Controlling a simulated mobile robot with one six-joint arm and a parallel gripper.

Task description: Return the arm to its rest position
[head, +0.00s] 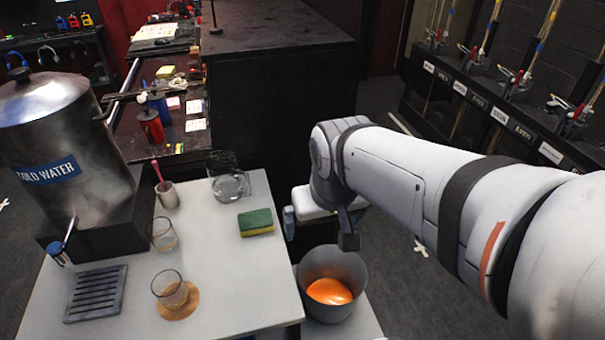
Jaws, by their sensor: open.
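My arm (400,180) reaches in from the right edge, white with dark bands. Its end, my gripper (319,232), points down with its two dark fingers spread apart and nothing visible between them. It is just off the right edge of the white table (236,300). In the picture, the right finger overlaps the back rim of a grey pot (311,299) with orange contents (329,291). I cannot tell whether it touches the rim.
On the table are a sponge (256,222), a glass jug (228,184), a cup with a pink stick (167,194), two glasses, a drip grate (95,293) and a large cold water dispenser (57,125). A dark cabinet (265,110) stands behind. Open floor lies right.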

